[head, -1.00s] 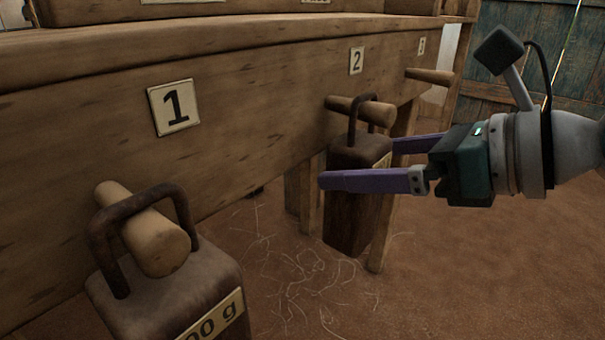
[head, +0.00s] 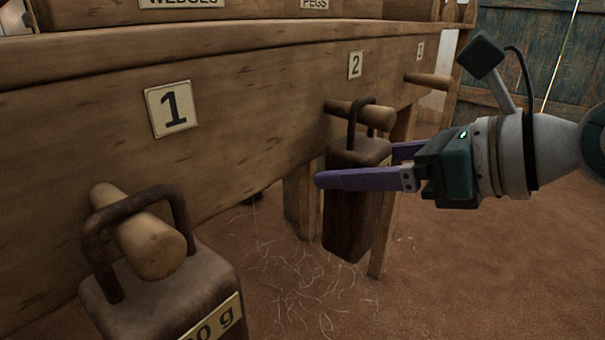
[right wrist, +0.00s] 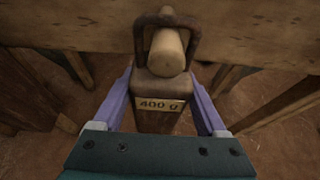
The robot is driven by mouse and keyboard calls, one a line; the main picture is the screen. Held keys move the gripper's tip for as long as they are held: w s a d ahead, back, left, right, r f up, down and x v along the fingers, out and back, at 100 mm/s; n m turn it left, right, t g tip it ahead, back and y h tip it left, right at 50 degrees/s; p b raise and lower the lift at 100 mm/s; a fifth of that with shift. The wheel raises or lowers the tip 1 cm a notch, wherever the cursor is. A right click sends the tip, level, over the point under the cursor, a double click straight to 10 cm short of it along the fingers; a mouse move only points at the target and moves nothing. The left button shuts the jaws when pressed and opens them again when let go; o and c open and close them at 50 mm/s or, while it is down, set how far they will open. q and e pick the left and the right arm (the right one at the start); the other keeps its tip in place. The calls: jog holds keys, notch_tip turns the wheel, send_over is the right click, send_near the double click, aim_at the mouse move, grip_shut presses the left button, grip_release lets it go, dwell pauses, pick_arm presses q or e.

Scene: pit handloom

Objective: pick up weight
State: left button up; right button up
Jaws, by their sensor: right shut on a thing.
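A dark metal weight (head: 350,205) with a looped handle hangs on the wooden peg (head: 362,113) beside the number 2 plate. My right gripper (head: 350,178) is shut on this weight, with one purple finger along each side of its body. In the right wrist view the weight (right wrist: 158,119) sits between the fingers and its label reads 400 g. Its handle loop (right wrist: 167,20) is still around the peg. Another weight (head: 165,295) hangs on the peg beside the number 1 plate, its label partly cut off. My left gripper is not in view.
The wooden beam (head: 250,110) of the loom runs behind the pegs. A third peg (head: 428,82) at the right is bare. Wooden legs (head: 300,200) stand behind the held weight. Loose threads (head: 310,290) lie on the brown floor.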

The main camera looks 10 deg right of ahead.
grip_shut()
jog(key=shift+r, duration=0.1)
